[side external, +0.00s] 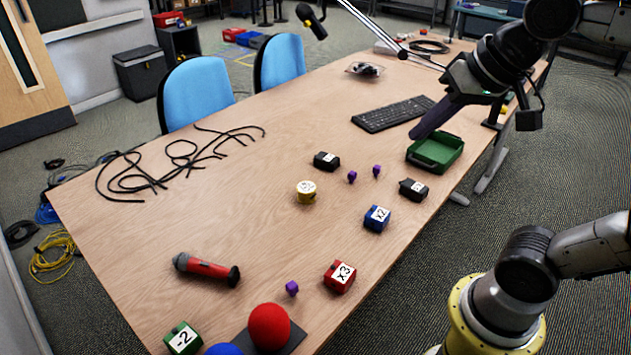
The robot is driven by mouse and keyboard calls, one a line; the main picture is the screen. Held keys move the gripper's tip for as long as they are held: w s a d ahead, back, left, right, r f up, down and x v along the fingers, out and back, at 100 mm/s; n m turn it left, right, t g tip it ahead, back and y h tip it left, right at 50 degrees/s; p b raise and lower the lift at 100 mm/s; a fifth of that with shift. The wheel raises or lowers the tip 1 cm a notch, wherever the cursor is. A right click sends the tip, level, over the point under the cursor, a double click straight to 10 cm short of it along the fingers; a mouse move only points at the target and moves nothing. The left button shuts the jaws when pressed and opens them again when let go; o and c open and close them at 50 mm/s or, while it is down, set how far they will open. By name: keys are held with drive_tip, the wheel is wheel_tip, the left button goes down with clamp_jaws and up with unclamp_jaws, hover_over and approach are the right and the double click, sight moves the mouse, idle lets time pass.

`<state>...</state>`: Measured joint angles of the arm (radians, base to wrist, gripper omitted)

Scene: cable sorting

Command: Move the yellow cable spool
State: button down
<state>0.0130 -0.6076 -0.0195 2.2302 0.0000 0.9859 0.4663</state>
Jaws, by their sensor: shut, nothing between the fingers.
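A small round yellow piece (306,192) with a white label on top, which looks like the yellow cable spool, stands near the middle of the wooden table (250,240). My gripper (416,134) is in the upper right, with its dark purple fingers together and empty. It hangs over the table between the keyboard and the green bin, to the right of and beyond the yellow piece, clearly apart from it. A coil of yellow cable (55,255) lies on the floor left of the table.
A green bin (450,147) and a black keyboard (393,113) are near my gripper. Labelled black, blue (377,218), red (339,277) and green blocks, purple pieces, a red flashlight (207,269) and black cables (180,160) are spread around.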

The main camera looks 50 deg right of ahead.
drive_tip(key=w+d+r+m, duration=0.2)
drive_tip(key=w+r+m, duration=0.15)
drive_tip(key=w, duration=0.55)
drive_tip(key=m+g, duration=0.3)
drive_tip(key=m, duration=0.4)
hover_over(306, 193)
drive_tip(key=s+d, duration=0.2)
wheel_tip(306, 193, down, 9)
drive_tip(key=w+d+f+m+g, duration=0.1)
drive_tip(key=w+d+f, duration=0.2)
drive_tip(key=f, duration=0.5)
drive_tip(key=w+d+f+m+g, duration=0.1)
drive_tip(key=w+d+f, duration=0.15)
drive_tip(key=f, duration=0.45)
drive_tip(key=shift+g, duration=0.7)
drive_tip(key=d+f, duration=0.1)
drive_tip(key=f, duration=0.5)
drive_tip(key=s+d+f, duration=0.1)
drive_tip(key=f, duration=0.5)
drive_tip(key=d+f, duration=0.1)
drive_tip(key=f, duration=0.5)
drive_tip(key=shift+s+f, duration=0.3)
drive_tip(key=shift+s, duration=0.1)
drive_tip(key=a, duration=0.3)
drive_tip(key=shift+f, duration=0.2)
drive_tip(key=shift+a, duration=0.45)
